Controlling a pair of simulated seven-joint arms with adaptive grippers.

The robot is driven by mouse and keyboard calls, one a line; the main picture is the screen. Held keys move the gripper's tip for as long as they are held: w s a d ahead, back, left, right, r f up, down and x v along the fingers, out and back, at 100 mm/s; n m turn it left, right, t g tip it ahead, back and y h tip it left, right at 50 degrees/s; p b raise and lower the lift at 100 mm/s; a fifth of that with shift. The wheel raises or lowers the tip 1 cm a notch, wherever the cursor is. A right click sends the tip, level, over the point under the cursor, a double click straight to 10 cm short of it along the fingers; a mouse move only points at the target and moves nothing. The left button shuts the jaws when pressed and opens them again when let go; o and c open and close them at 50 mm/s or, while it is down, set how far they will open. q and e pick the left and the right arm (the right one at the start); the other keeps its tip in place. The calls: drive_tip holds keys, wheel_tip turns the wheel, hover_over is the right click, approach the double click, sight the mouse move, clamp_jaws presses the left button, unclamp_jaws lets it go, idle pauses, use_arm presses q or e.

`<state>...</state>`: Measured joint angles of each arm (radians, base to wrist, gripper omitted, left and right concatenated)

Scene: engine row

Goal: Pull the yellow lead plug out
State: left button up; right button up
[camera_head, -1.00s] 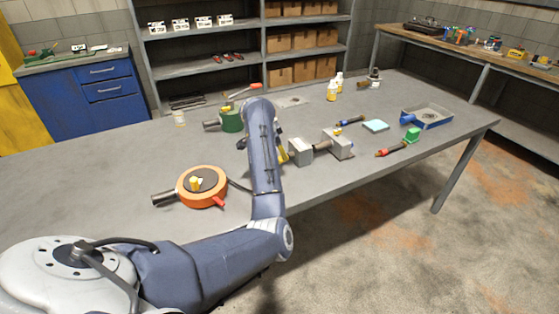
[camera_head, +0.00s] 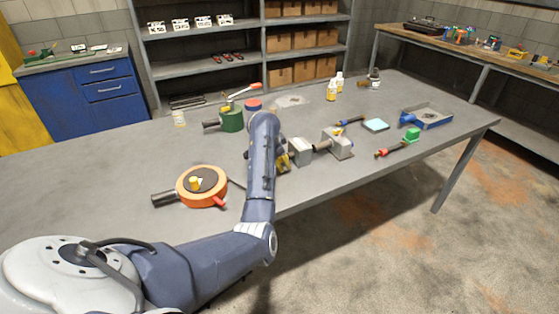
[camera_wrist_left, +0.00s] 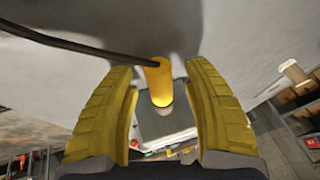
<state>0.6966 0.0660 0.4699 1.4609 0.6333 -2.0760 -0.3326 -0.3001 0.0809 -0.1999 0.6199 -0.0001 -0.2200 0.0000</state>
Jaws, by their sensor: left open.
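The yellow lead plug (camera_wrist_left: 158,82) shows in the left wrist view as a short yellow cylinder with a paler end. A black lead (camera_wrist_left: 70,44) runs from it to the upper left. My left gripper (camera_wrist_left: 160,72) is open, with one ribbed yellow finger on each side of the plug and a gap on both sides. In the head view my left gripper (camera_head: 283,161) is mostly hidden behind my arm, beside a grey block (camera_head: 300,151). The plug cannot be made out in the head view, and its seating is unclear. My right gripper is not in view.
A second grey block (camera_head: 340,148) and a blue-handled tray (camera_head: 432,121) are on the right.

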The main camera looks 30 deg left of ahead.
use_arm(q)
clamp_jaws()
idle(0.5)
drive_tip(key=shift+s+a, duration=0.55)
drive_tip(key=shift+s, duration=0.4)
drive_tip(key=shift+s+a, duration=0.55)
drive_tip(key=shift+s, duration=0.35)
idle(0.8)
drive_tip(key=shift+s+a, duration=0.4)
drive_tip(key=shift+s, duration=0.3)
wheel_tip(320, 180, up, 7)
idle(0.7)
idle(0.4)
drive_tip(key=s, duration=0.1)
drive_tip(key=s+a, duration=0.1)
drive_tip(key=shift+s+a, duration=0.25)
drive_tip(key=shift+s, duration=0.05)
